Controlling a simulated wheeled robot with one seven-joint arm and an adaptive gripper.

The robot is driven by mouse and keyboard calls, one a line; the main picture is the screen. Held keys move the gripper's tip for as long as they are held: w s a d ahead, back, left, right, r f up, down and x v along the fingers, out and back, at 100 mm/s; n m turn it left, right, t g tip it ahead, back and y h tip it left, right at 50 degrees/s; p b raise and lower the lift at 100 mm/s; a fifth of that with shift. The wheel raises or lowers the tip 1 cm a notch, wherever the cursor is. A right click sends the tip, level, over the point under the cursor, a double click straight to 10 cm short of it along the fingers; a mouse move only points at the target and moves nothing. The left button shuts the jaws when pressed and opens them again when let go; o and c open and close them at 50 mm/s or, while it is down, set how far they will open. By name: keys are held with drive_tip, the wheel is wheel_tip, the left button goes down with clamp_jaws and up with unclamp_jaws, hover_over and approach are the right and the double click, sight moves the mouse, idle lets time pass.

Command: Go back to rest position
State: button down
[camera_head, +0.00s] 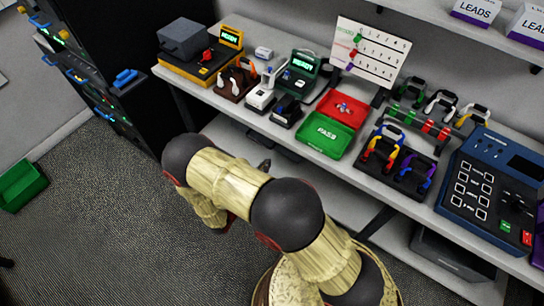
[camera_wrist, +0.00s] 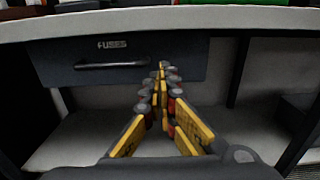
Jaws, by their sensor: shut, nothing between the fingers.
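My gripper (camera_wrist: 162,70) is shut and empty in the wrist view, its yellow-padded fingers meeting at the tips. It points toward the front of the workbench (camera_wrist: 220,20), below the top's edge. A dark drawer (camera_wrist: 125,62) labelled FUSES is behind and left of the fingertips, with its handle apart from them. In the head view my arm is folded in front of the bench, and my gripper is mostly hidden behind it.
The bench top holds a green PASS tray (camera_head: 325,136), a red tray (camera_head: 343,108), a cable rack (camera_head: 395,160), a blue tester (camera_head: 490,185) and a yellow-based device (camera_head: 200,55). A green bin (camera_head: 20,185) stands on the left floor.

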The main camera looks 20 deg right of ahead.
drive_tip(key=v, duration=0.6)
drive_tip(key=shift+p, duration=0.4)
